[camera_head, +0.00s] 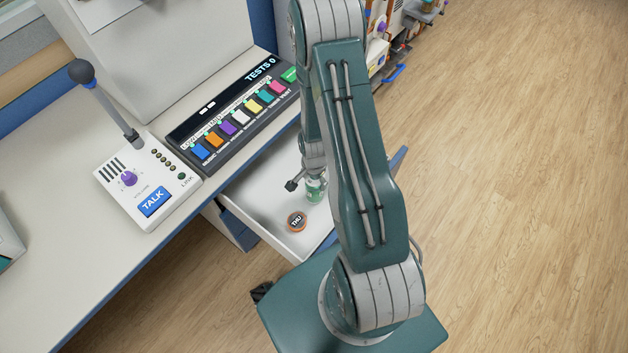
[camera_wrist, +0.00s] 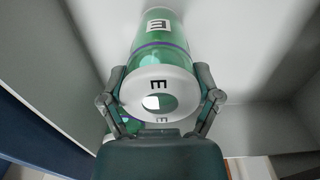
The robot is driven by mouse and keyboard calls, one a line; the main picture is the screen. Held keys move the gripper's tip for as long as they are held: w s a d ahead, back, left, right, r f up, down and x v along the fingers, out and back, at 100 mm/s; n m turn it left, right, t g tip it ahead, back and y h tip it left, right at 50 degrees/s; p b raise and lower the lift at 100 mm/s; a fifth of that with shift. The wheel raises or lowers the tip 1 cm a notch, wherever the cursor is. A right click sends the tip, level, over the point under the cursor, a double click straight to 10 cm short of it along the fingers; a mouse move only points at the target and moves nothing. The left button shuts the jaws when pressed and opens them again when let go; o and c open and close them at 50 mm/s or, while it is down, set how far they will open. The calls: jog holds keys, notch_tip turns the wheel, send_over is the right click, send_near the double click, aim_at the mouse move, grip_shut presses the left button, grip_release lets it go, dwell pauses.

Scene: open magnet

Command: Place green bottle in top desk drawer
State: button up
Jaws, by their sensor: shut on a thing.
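The green bottle (camera_wrist: 165,50) has a white cap marked E and a label with an E. In the wrist view my gripper (camera_wrist: 160,92) is shut on it, one finger on each side of the white cap. In the head view the green bottle (camera_head: 315,188) is partly hidden by my arm. It is within the open white desk drawer (camera_head: 265,205). My gripper (camera_head: 305,182) shows there only in part. I cannot tell whether the bottle touches the drawer floor.
An orange-rimmed round item marked THU (camera_head: 297,221) lies in the drawer. On the desk (camera_head: 75,235) stand a microphone box with a TALK button (camera_head: 150,185) and a panel of coloured buttons (camera_head: 235,115). Wooden floor (camera_head: 520,200) on the right is clear.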

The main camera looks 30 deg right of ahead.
jog(key=shift+f, duration=0.4)
jog(key=o, duration=1.1)
jog(key=shift+f, duration=0.1)
